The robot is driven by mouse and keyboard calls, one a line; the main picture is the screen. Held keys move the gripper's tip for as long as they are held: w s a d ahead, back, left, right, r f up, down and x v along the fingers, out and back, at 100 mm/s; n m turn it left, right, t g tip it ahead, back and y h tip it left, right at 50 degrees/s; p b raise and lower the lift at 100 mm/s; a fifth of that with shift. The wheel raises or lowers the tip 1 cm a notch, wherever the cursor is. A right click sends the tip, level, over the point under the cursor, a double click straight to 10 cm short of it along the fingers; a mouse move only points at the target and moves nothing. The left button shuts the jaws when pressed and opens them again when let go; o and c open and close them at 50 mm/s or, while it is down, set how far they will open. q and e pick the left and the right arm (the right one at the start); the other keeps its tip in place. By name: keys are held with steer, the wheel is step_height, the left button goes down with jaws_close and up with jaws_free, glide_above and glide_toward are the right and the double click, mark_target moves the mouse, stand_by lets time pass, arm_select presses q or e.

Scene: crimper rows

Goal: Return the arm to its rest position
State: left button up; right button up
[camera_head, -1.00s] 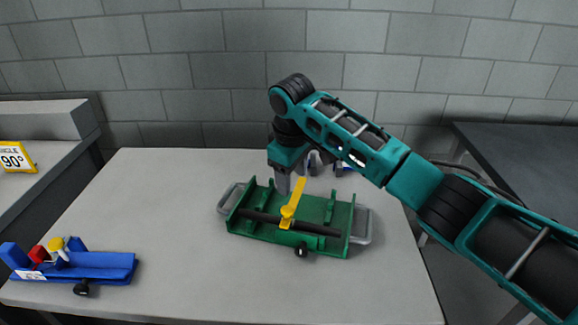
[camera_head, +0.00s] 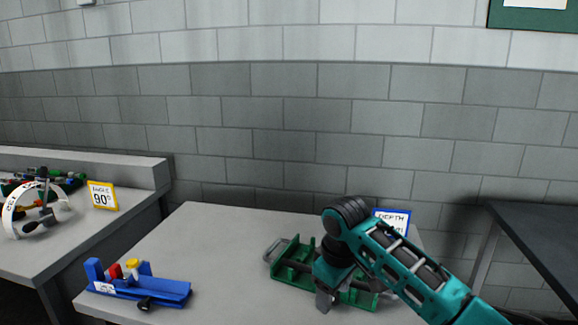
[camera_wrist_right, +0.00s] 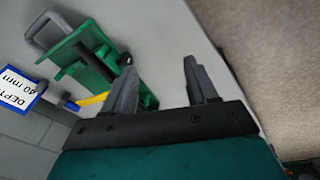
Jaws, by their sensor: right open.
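My right arm (camera_head: 395,265) reaches in from the lower right over the pale table. My right gripper (camera_head: 326,300) points down in front of the green fixture (camera_head: 290,268) and hides part of its middle. In the right wrist view the two grey fingers of the right gripper (camera_wrist_right: 163,90) stand apart with nothing between them. The green fixture (camera_wrist_right: 80,62) lies to the left of the fingers there, with its yellow lever (camera_wrist_right: 92,100) beside the left finger. My left gripper is out of view.
A blue fixture (camera_head: 165,288) with red and yellow parts sits at the table's left. A blue-framed depth sign (camera_head: 392,220) stands behind the green fixture. A side bench holds a yellow 90° sign (camera_head: 103,196) and a white arc gauge (camera_head: 12,208). A dark table (camera_head: 540,235) stands at right.

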steer(key=s+a+f+m+y, duration=0.2)
steer(key=s+f+y, duration=0.1)
steer(key=s+f, duration=0.85)
steer(key=s+d+r+m+t+h, duration=0.1)
steer(key=s+d+m+h, duration=0.15)
steer(key=s+d, duration=0.6)
steer(key=s+d+r+m+t+h, duration=0.1)
steer(key=s+d+m, duration=0.3)
steer(key=s, duration=0.8)
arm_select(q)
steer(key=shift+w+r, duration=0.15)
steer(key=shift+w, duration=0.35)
arm_select(e)
steer(key=w+a+f+n+t+y, duration=0.1)
steer(key=w+f+t+y, duration=0.1)
steer(key=w+f+t, duration=0.4)
step_height(320, 180, down, 3)
steer(key=shift+w+a+f+n+t, duration=0.1)
steer(key=shift+w+a+n+t, duration=0.25)
steer(key=shift+w, duration=0.5)
